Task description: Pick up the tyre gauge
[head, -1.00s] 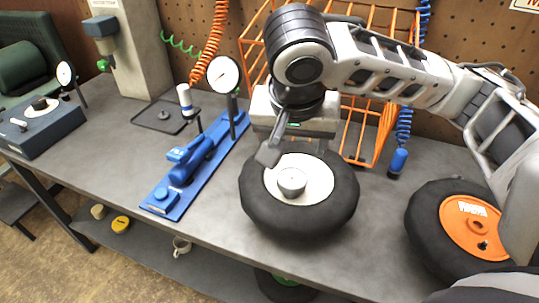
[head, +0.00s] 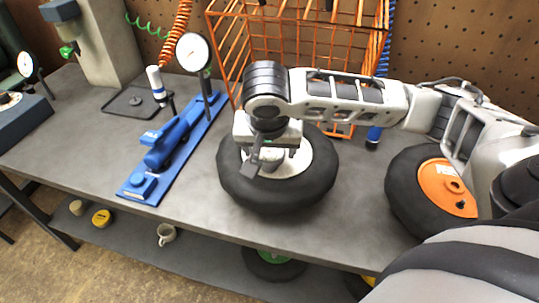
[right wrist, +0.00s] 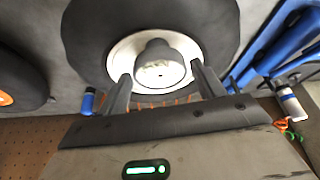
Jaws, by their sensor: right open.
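A round white dial gauge (head: 192,52) stands on a black post at the far end of a blue base (head: 160,160) with a blue lever body. I cannot tell for sure that this is the tyre gauge. My right gripper (head: 262,160) is open, pointing down over the white rim of a black-tyred wheel (head: 235,188), right of the blue base. In the right wrist view its fingers (right wrist: 165,85) stand either side of the wheel's grey hub (right wrist: 160,60), holding nothing. Whether they touch it I cannot tell. My left gripper is not in view.
An orange wire basket (head: 300,50) stands behind the wheel. A wheel with an orange rim (head: 445,185) is at the right. A dark tray (head: 130,104) with a white-and-blue cylinder (head: 156,82) is at the back left. The grey bench front (head: 225,225) is clear.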

